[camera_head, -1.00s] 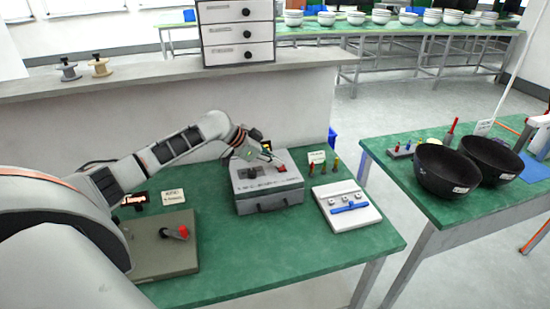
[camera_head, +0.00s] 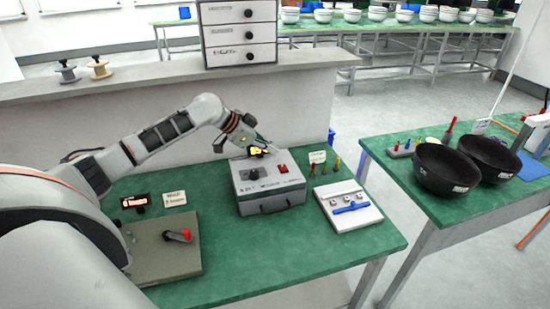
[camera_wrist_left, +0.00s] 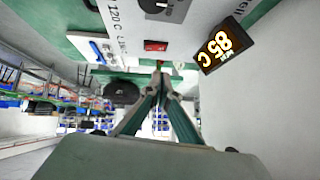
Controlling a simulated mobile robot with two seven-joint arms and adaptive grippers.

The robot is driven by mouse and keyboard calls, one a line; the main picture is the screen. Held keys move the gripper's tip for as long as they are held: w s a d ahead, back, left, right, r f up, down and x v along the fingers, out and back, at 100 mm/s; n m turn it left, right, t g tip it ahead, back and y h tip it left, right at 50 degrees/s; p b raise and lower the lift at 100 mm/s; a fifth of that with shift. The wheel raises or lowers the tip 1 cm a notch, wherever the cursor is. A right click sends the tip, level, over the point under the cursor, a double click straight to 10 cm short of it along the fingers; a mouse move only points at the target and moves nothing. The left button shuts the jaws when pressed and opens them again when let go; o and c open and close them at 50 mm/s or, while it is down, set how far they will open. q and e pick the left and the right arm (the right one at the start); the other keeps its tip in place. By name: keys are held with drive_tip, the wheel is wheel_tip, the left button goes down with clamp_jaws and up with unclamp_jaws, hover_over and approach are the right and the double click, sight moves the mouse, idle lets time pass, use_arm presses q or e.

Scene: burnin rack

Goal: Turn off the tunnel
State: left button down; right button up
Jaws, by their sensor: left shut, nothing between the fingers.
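A grey box (camera_head: 268,204) with a handle on its front stands on the green table. Its top carries a black knob (camera_head: 253,174) and a red switch (camera_head: 283,169). In the left wrist view the knob (camera_wrist_left: 163,6) and red switch (camera_wrist_left: 156,46) show near the printed "120 C", beside a display (camera_wrist_left: 226,47) reading about 85 C. My left gripper (camera_head: 270,148) is above the back of the box, shut and empty. Its fingertips (camera_wrist_left: 160,76) meet below the red switch in the wrist view, apparently apart from it. My right gripper is out of view.
A white panel with a blue bar (camera_head: 350,209) lies right of the box. Small coloured-tipped pieces (camera_head: 324,167) stand behind it. A grey plate with a red-handled lever (camera_head: 178,236) and a small lit display (camera_head: 135,201) are at left. Dark bowls (camera_head: 446,169) sit on the right table.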

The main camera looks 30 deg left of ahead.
use_arm(q)
drive_tip(key=v, duration=0.7)
drive_tip(key=shift+w+a+r, duration=0.3)
drive_tip(key=shift+r, duration=0.05)
